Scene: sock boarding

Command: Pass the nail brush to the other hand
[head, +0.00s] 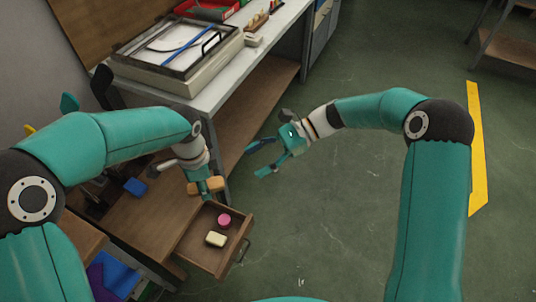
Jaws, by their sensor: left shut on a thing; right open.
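The nail brush (213,184) shows as a small tan-orange block in the head view, left of centre. My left gripper (204,193) points down and is shut on it, above the back of an open wooden drawer (195,250). The fingers hide part of the brush. My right gripper (258,160) is open and empty, to the right of the brush and a little higher in the picture. Its fingers point left, with a clear gap between it and the brush.
In the drawer lie a pink round piece (224,220) and a pale yellow block (216,239). A bench (262,48) at the back carries a framed box (150,72) and a red tray (208,8). Green floor (330,220) is free to the right.

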